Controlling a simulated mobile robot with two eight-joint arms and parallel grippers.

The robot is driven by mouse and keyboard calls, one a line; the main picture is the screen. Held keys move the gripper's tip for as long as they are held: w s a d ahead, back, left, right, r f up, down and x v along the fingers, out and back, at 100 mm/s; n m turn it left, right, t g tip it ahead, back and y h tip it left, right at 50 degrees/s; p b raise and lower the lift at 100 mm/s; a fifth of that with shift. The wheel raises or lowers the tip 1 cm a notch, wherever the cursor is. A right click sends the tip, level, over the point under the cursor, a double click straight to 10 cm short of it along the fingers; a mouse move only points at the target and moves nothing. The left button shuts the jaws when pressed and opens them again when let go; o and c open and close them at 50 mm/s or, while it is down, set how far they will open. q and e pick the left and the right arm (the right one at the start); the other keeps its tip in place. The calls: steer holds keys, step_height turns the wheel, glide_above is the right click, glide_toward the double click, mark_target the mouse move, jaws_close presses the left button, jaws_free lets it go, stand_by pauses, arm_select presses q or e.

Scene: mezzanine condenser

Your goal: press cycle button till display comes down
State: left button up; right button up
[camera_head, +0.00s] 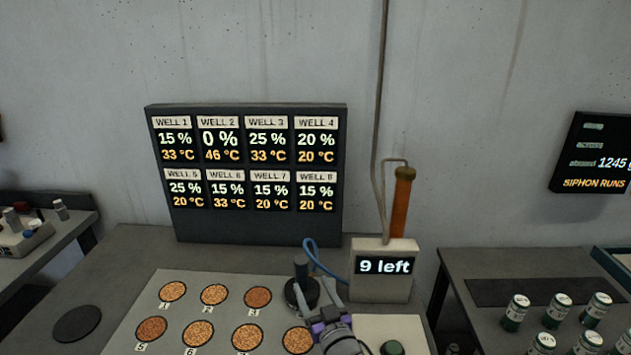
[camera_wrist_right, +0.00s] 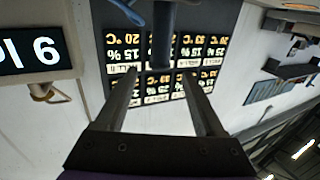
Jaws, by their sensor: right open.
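A green round button (camera_head: 392,347) sits on a pale box at the bottom edge of the head view; I cannot read a label on it. A small box (camera_head: 380,285) behind it has a display (camera_head: 384,266) reading "9 left". My right gripper (camera_head: 318,290) is open beside a dark upright handle (camera_head: 301,268) with a round black base, left of the button. In the right wrist view the dark handle (camera_wrist_right: 164,40) shows between the two spread fingers; I cannot tell whether they touch it. My left gripper is not in view.
A well display panel (camera_head: 245,225) stands behind the plate (camera_head: 130,325) of numbered grain-filled wells; Well 2 reads 0 %, 46 °C. A blue hose (camera_head: 318,262) runs by the handle. Several green-white cans (camera_head: 517,308) stand on the right table. A black disc (camera_head: 77,323) lies at left.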

steer(key=shift+c, duration=0.2)
jaws_close()
stand_by(0.3)
stand_by(1.3)
